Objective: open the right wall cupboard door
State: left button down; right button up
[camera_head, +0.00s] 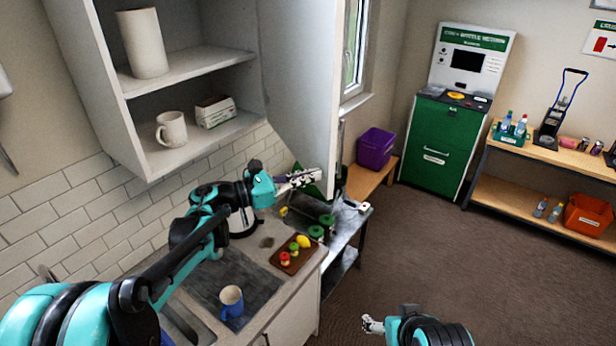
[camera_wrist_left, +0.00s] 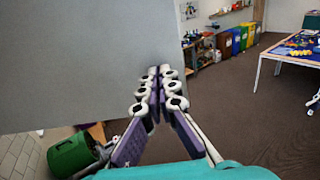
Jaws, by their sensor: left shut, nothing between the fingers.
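The right wall cupboard door (camera_head: 303,75) is a pale grey panel. It stands swung out from the open cupboard (camera_head: 190,62), and the shelves inside show. My left gripper (camera_head: 312,178) is shut and empty beside the lower part of the door. In the left wrist view the door (camera_wrist_left: 90,65) fills the upper left, and the closed fingers of the left gripper (camera_wrist_left: 162,75) lie over its lower right edge. I cannot tell whether they touch it. My right gripper (camera_head: 372,325) is low at the bottom of the head view, far from the door; its fingers are too small to judge.
A white canister (camera_head: 143,44), a mug (camera_head: 171,129) and a small box (camera_head: 215,112) stand on the cupboard shelves. Below are a kettle (camera_head: 243,222), a board of food (camera_head: 284,262) and a blue mug (camera_head: 231,302). Open floor (camera_head: 430,260) lies to the right.

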pick_arm(q)
jog(key=w+d+n+t+y+b, duration=0.1)
jog(key=w+d+n+t+y, duration=0.2)
jog(key=d, duration=0.5)
jog(key=w+d+n+t+b, duration=0.1)
jog(key=w+d+t, duration=0.1)
jog(key=w+d, duration=0.45)
jog(key=w+d+n+t+y, duration=0.4)
jog(key=w+d+y, duration=0.2)
jog(key=w+d, duration=0.6)
jog(key=shift+d, duration=0.1)
